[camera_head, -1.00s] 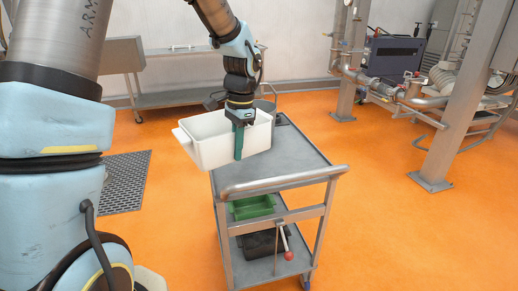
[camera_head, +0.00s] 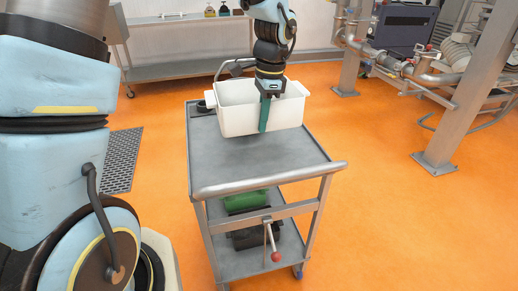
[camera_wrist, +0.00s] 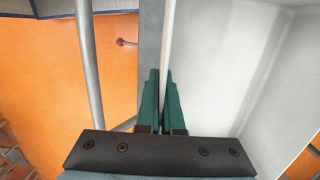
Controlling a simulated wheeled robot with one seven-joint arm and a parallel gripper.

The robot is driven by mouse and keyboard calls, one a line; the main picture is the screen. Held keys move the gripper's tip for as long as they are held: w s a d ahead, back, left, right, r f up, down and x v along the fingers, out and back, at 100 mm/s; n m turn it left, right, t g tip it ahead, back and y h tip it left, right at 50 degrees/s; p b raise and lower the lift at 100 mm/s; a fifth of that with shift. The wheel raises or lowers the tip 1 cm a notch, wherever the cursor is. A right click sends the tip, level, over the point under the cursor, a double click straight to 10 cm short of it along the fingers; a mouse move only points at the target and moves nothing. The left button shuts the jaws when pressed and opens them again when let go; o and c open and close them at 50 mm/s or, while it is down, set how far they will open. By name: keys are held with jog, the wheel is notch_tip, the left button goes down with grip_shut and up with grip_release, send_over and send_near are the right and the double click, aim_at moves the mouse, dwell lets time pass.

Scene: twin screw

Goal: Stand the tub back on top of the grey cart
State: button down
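The white tub (camera_head: 258,115) is upright over the far part of the grey cart's top (camera_head: 245,157). Its right end reaches to about the cart's right edge. I cannot tell whether its base touches the cart. My gripper (camera_head: 264,128) points down at the tub's near long wall, one green finger outside it. In the wrist view my gripper (camera_wrist: 162,75) has its fingers close together on either side of the tub's thin wall (camera_wrist: 168,35). The tub's inside (camera_wrist: 215,70) looks empty where it shows. The other finger is hidden in the head view.
The near half of the cart top is bare, bounded by a raised handle bar (camera_head: 270,180). A green bin (camera_head: 245,199) sits on a lower shelf. A red-knobbed lever (camera_head: 275,256) hangs at the near end. A steel bench (camera_head: 205,67) stands behind; a steel post (camera_head: 465,110) stands at right.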

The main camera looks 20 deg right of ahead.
aim_at(224, 122)
notch_tip(224, 122, down, 14)
jog(key=shift+r+p, duration=0.25)
jog(key=shift+p, duration=0.95)
jog(key=shift+f, duration=0.1)
jog(key=c, duration=1.1)
grip_release()
jog(key=shift+o, duration=0.2)
jog(key=r+b, duration=0.1)
jog(key=r, duration=0.3)
jog(key=d+r+b, duration=0.1)
jog(key=r, duration=0.3)
jog(key=r+b, duration=0.1)
jog(key=r, duration=0.3)
jog(key=shift+s+d+r, duration=0.1)
jog(key=shift+d, duration=0.1)
